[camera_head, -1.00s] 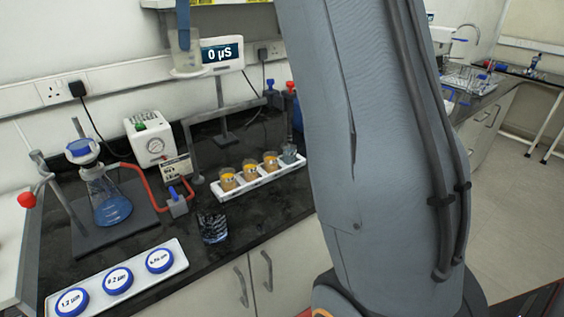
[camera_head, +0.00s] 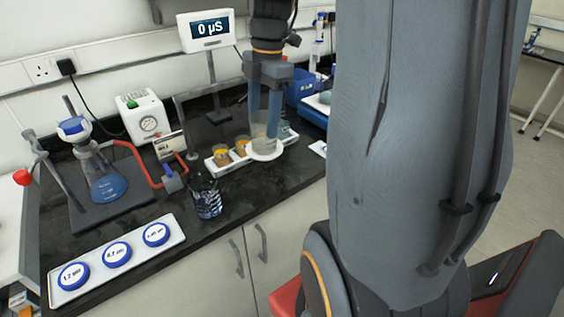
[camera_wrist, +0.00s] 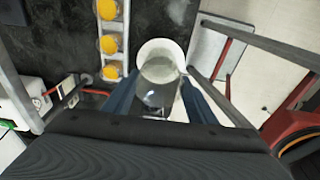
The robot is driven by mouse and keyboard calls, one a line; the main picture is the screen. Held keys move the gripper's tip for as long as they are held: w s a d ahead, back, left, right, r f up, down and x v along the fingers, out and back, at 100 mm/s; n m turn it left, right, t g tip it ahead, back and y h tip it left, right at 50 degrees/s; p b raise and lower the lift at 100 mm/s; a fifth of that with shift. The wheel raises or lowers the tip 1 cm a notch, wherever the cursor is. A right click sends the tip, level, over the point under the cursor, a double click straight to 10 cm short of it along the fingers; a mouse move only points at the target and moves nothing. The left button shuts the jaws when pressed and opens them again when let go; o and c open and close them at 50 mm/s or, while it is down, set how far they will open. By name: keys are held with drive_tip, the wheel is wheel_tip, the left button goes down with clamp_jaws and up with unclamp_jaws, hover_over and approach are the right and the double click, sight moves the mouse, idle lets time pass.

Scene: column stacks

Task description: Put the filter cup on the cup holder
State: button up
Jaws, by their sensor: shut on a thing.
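The filter cup (camera_head: 265,148) is a clear cup with a broad white flange at its lower end. It is upright in the head view, in front of the right end of the sample rack. My gripper (camera_head: 264,126) points down with its two blue fingers shut on the cup. In the wrist view the cup (camera_wrist: 160,62) shows as a white ring between the blue fingers of my gripper (camera_wrist: 158,84). I cannot tell whether the flange is clear of the bench. I cannot pick out the cup holder with certainty; it may be hidden behind my arm.
A white rack (camera_head: 212,168) of orange samples is close behind the cup. A meter (camera_head: 206,31) reads 0 µS. My arm blocks the right.

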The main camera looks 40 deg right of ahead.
sight(265, 150)
wheel_tip(265, 150, down, 9)
drive_tip(key=shift+f+p, duration=0.15)
drive_tip(key=shift+p, duration=0.85)
drive_tip(key=shift+f, duration=0.1)
drive_tip(key=o, duration=1.4)
drive_tip(key=shift+c, duration=0.2)
wheel_tip(265, 150, up, 12)
drive_tip(key=d+b, duration=0.1)
drive_tip(key=b, duration=0.2)
drive_tip(key=shift+d, duration=0.25)
